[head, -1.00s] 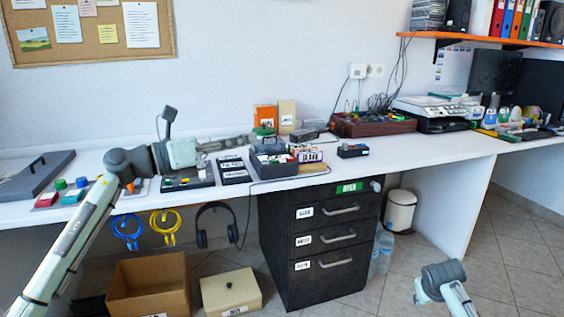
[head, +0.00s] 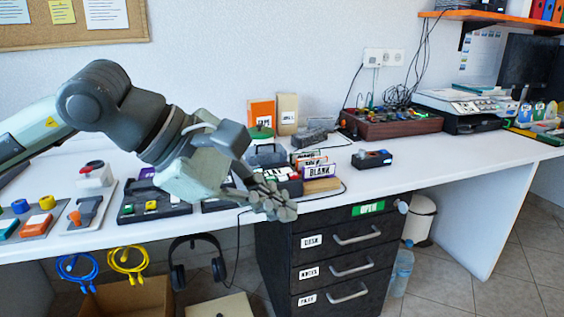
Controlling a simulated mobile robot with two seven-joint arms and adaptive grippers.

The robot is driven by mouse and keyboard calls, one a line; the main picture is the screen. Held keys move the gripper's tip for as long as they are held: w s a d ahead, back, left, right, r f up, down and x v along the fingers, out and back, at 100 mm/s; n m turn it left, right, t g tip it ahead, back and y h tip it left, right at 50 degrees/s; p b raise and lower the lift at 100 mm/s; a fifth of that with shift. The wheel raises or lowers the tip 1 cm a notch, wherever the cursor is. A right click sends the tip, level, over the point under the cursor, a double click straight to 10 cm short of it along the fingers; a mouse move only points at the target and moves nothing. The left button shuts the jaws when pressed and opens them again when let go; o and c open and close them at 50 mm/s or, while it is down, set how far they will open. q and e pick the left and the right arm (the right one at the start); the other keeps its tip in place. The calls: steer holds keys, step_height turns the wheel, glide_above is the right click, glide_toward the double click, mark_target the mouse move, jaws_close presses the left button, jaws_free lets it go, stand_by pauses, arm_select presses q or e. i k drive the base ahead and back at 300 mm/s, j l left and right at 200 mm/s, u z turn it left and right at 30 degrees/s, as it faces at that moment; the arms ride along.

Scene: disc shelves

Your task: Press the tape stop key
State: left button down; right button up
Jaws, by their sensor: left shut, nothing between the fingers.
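My left gripper (head: 280,207) is shut and empty, at the front edge of the desk, above the drawer cabinet. Its arm comes in from the left and covers part of the desktop. Just behind the gripper are a dark device with a handle (head: 266,156) and a small block labelled "BLANK" (head: 319,171); the gripper hides the device's lower part. A black panel with green and yellow keys (head: 140,209) lies left of the gripper, partly behind my arm. I cannot tell which key is the tape stop key. My right gripper is not in view.
A small black box with a red part (head: 372,159) stands right of the gripper, with clear desktop (head: 440,160) beyond it. Orange (head: 261,114) and tan (head: 287,114) boxes stand behind. Coloured buttons (head: 30,216) lie at the left. Headphones (head: 196,263) hang below the edge.

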mark_target(281, 177)
steer(key=i, duration=1.15)
